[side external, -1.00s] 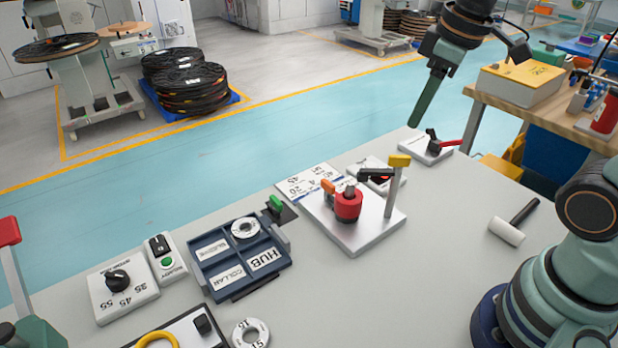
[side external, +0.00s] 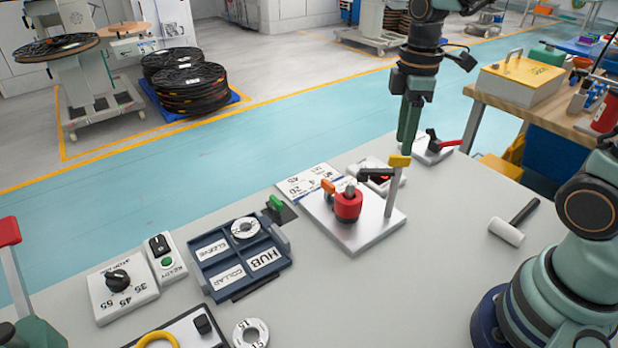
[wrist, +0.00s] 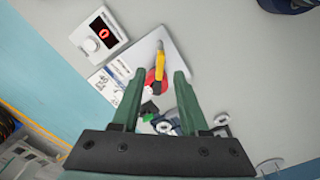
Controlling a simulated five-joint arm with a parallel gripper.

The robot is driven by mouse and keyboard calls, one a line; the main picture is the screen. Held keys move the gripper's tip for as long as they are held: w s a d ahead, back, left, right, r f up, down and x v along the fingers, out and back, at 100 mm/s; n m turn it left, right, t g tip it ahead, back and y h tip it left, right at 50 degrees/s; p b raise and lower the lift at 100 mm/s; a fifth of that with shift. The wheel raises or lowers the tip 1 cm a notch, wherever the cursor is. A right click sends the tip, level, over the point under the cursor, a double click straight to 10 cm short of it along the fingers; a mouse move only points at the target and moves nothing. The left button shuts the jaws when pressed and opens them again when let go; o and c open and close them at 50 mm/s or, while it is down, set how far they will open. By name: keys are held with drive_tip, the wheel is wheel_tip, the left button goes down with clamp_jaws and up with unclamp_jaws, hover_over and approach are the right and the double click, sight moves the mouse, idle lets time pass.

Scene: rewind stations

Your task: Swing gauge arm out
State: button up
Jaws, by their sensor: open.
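My gripper (side external: 405,143) points down just behind and above the yellow cap in the side view; one finger hides the other there. In the wrist view my gripper (wrist: 159,74) is open and empty, its fingers either side of the yellow piece (wrist: 161,66) and red hub (wrist: 151,84) in the picture. No contact is visible.
A display box (wrist: 99,33) stands beside the plate. A blue tray (side external: 240,261) with labelled slots lies left, and a white-headed mallet (side external: 507,231) right. Bare table lies in front of the plate.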

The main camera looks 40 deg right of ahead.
sight(400, 156)
drive_tip(key=shift+f, duration=1.9)
clamp_jaws()
drive_tip(key=shift+r, duration=0.1)
